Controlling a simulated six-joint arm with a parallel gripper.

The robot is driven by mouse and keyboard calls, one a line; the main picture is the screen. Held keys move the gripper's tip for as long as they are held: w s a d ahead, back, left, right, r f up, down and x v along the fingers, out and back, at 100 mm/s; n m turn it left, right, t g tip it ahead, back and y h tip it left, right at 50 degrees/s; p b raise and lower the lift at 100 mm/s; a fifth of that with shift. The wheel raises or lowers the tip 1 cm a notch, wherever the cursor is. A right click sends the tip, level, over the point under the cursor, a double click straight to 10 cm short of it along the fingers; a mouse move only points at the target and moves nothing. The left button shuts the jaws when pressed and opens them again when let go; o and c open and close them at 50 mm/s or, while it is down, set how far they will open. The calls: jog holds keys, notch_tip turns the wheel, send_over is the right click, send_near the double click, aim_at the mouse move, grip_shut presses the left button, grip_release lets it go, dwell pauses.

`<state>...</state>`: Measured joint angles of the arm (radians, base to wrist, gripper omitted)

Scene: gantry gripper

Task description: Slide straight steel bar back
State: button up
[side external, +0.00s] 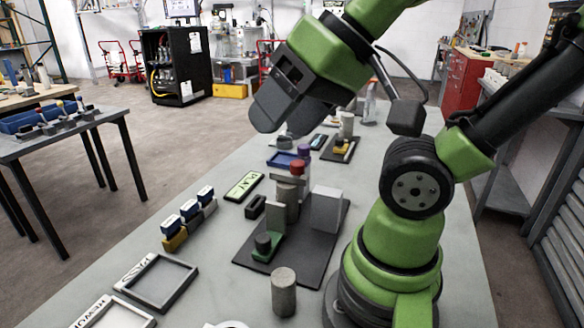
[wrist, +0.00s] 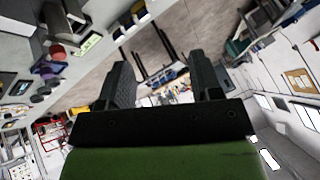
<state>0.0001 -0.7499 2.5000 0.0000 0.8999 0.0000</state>
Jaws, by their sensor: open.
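My gripper (side external: 283,112) is raised above the far part of the grey table, its dark jaws angled down to the left. In the wrist view my gripper (wrist: 165,78) shows two dark fingers spread apart with nothing between them. I cannot pick out a straight steel bar with certainty. A dark plate (side external: 308,255) on the table carries a light grey block (side external: 326,209), a green angled piece (side external: 267,246) and upright grey cylindrical and flat pieces. My gripper is apart from all of these.
A grey cylinder (side external: 283,291) stands near the front. Light grey frames (side external: 178,291) lie at the front left. Several blue-topped blocks (side external: 188,217) and a green PLAY sign (side external: 244,186) are left of the plate. A dark tray (side external: 351,150) lies farther back.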

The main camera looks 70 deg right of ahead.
dwell(0.4)
jog(key=m+g+h, duration=0.2)
jog(key=m+g, duration=0.1)
jog(key=g, duration=0.4)
send_over(297, 163)
notch_tip(297, 163, down, 7)
jog(key=shift+s+d+f, duration=0.1)
jog(key=shift+f, duration=0.55)
notch_tip(297, 163, down, 9)
